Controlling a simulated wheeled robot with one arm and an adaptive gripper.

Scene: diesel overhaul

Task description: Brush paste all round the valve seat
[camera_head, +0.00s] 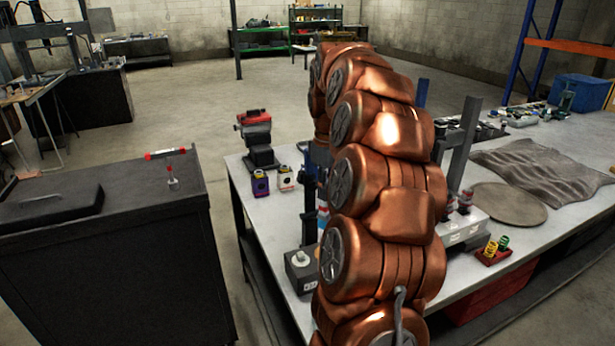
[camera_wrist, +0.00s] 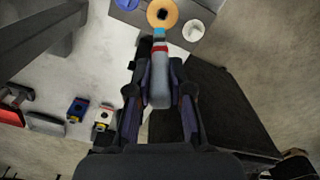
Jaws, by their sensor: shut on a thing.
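In the wrist view my gripper (camera_wrist: 160,66) is shut on a brush (camera_wrist: 160,88) with a grey handle and red, white and blue bands. The brush points up the picture. The disc is on a grey block (camera_wrist: 212,17), between a blue round piece (camera_wrist: 126,3) and a white round piece (camera_wrist: 193,30). I cannot tell which piece is the valve seat. In the head view my copper arm hides most of the gripper and part of the block (camera_head: 299,280).
The pale workbench (camera_head: 275,218) carries two small containers (camera_head: 261,183), a red-topped machine (camera_head: 257,138), a round mat (camera_head: 508,204), a grey cloth (camera_head: 537,167) and a red tray (camera_head: 493,254). A black cabinet (camera_head: 115,270) stands left across a floor gap.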

